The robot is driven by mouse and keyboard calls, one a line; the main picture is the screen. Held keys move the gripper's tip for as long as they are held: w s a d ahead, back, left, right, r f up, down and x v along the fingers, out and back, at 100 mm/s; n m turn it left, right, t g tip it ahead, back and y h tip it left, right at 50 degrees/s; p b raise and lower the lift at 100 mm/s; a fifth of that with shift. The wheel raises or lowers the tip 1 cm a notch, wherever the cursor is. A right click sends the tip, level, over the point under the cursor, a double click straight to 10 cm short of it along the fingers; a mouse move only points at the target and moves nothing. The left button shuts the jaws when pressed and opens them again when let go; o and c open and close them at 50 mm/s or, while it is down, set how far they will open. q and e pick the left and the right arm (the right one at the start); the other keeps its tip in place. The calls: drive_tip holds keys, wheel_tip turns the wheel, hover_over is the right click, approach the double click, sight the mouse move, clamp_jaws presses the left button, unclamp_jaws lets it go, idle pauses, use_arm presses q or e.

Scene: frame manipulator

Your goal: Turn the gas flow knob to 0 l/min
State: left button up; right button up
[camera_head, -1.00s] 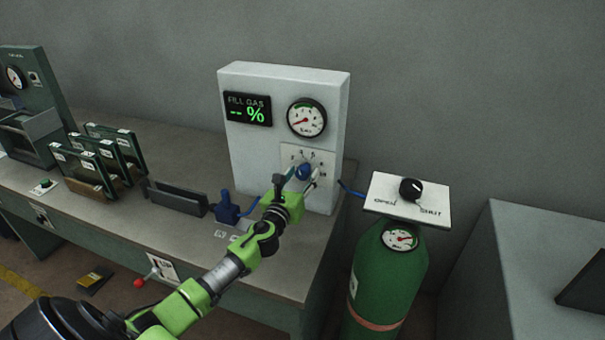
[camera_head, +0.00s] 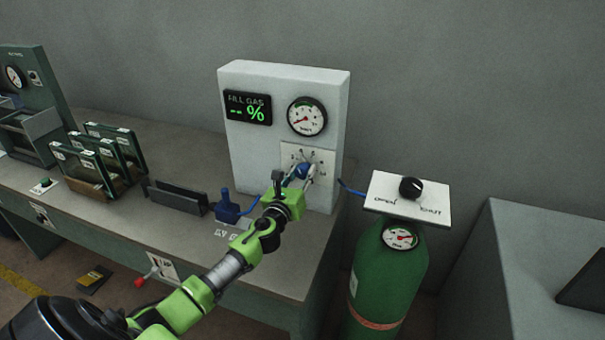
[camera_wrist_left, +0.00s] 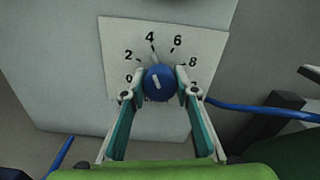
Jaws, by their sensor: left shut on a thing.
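The gas flow knob (camera_head: 302,170) is blue and sits on a white dial plate (camera_head: 325,160) low on the front of the grey fill-gas box. The dial plate (camera_wrist_left: 205,50) shows 2, 4, 6 and 8 clearly; the 0 is at lower left by the left finger. My left gripper (camera_wrist_left: 158,88) is shut on the knob from both sides. My right gripper is not in view.
The grey box (camera_head: 255,150) has a display (camera_head: 248,108) reading "-- %" and a round gauge (camera_head: 307,117). A green gas cylinder (camera_head: 385,280) with a black valve knob (camera_head: 411,188) stands to the right. Glass panes (camera_head: 85,170) and a dark tray (camera_head: 175,197) occupy the bench's left.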

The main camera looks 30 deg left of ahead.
use_arm(q)
drive_tip(key=n+b, duration=0.1)
drive_tip(key=n, duration=0.2)
drive_tip(key=shift+n, duration=0.4)
drive_tip(key=n, duration=0.4)
drive_tip(key=shift+n+b, duration=0.3)
drive_tip(key=n, duration=0.4)
drive_tip(key=shift+n, duration=2.5)
drive_tip(key=o, duration=1.1)
drive_tip(key=v, duration=1.2)
drive_tip(key=shift+r, duration=0.1)
